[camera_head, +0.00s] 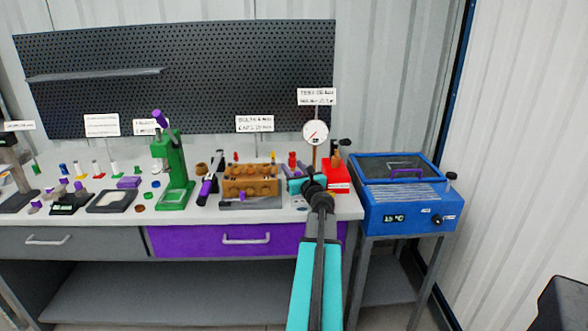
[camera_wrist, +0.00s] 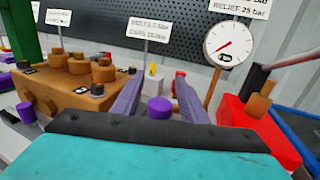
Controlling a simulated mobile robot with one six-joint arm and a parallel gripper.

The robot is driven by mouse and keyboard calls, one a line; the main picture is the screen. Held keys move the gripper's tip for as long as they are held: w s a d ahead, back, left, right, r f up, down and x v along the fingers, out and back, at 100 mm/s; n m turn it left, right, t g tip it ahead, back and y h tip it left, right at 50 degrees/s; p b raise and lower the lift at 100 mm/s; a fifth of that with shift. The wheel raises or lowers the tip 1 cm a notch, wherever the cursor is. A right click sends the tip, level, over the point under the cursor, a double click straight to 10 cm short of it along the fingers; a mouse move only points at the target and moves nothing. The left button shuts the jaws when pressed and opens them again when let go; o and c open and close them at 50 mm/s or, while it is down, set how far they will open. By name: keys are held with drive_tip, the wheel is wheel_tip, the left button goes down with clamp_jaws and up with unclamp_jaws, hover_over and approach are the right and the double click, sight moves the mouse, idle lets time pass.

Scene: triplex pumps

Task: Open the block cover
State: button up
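The blue box-shaped unit (camera_head: 403,212) stands right of the bench and shows a temperature readout on its front. I cannot tell for certain which part is the block cover. My gripper (camera_wrist: 158,90) is open, its two purple fingers apart. A purple knob (camera_wrist: 160,108) shows between the fingers, and I cannot tell whether they touch it.
A red box (camera_head: 336,178) and a round gauge (camera_head: 315,132) on a post stand close to my gripper. A green press (camera_head: 175,165) and small parts are further left. A purple drawer (camera_head: 195,240) is under the bench. A wall is at right.

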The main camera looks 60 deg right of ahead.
clamp_jaws()
drive_tip(key=shift+s+d, duration=0.1)
drive_tip(key=shift+s, duration=0.05)
drive_tip(key=shift+s+d+r+m+t+h+b, duration=0.15)
drive_tip(key=shift+s+d+r+m+h+b, duration=0.35)
drive_tip(key=shift+m, duration=0.55)
drive_tip(key=shift+s+d+r+m+t+h+b, duration=0.1)
drive_tip(key=shift+s+d+r+m+t+b, duration=0.2)
drive_tip(key=shift+s+m, duration=0.6)
drive_tip(key=shift+s+d+r+m+t+h+b, duration=0.15)
drive_tip(key=shift+s+d+r+m, duration=0.25)
drive_tip(key=shift+m, duration=0.85)
